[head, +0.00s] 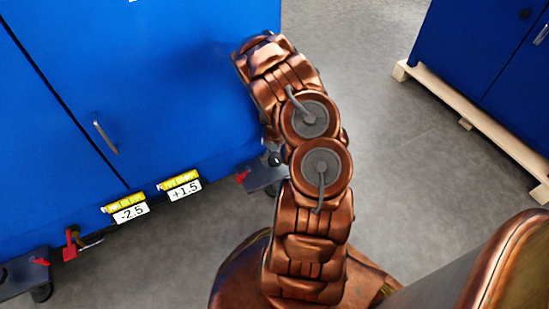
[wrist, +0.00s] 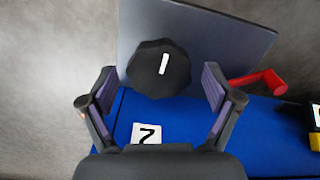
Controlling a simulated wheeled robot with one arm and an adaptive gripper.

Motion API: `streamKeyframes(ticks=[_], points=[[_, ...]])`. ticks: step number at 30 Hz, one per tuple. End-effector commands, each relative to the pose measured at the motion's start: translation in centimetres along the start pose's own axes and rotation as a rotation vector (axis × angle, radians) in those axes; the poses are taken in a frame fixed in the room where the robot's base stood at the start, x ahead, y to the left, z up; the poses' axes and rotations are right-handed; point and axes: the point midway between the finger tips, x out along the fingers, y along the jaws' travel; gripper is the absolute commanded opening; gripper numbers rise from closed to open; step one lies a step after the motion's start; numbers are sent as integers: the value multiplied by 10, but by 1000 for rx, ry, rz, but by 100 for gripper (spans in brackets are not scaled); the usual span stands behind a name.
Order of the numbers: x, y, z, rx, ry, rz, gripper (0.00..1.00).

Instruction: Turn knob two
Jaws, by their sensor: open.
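A round black knob (wrist: 158,69) with a white pointer bar shows in the wrist view, on a grey panel (wrist: 205,35). The pointer bar stands nearly upright in the picture, tilted slightly. A white label (wrist: 147,133) with a black numeral, apparently a 2, lies on the blue surface below the knob. My gripper (wrist: 160,78) is open, with one dark finger on each side of the knob. I see gaps between the fingers and the knob; how far they are from it in depth I cannot tell. In the head view my arm hides the knob and the gripper.
A red handle (wrist: 258,80) sticks out right of the knob. In the head view a blue cabinet (head: 180,75) with a metal handle (head: 105,133) stands left. Open grey floor (head: 400,165) lies right.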

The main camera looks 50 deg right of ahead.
Motion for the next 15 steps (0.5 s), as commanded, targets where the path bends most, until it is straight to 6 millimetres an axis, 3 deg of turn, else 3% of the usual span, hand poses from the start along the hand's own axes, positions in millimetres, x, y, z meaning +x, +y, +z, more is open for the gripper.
streamKeyframes(ticks=[8, 15], points=[[2, 0, 0, 0, 1, 1, 89], [2, 0, 0, 0, 1, 1, 66]])
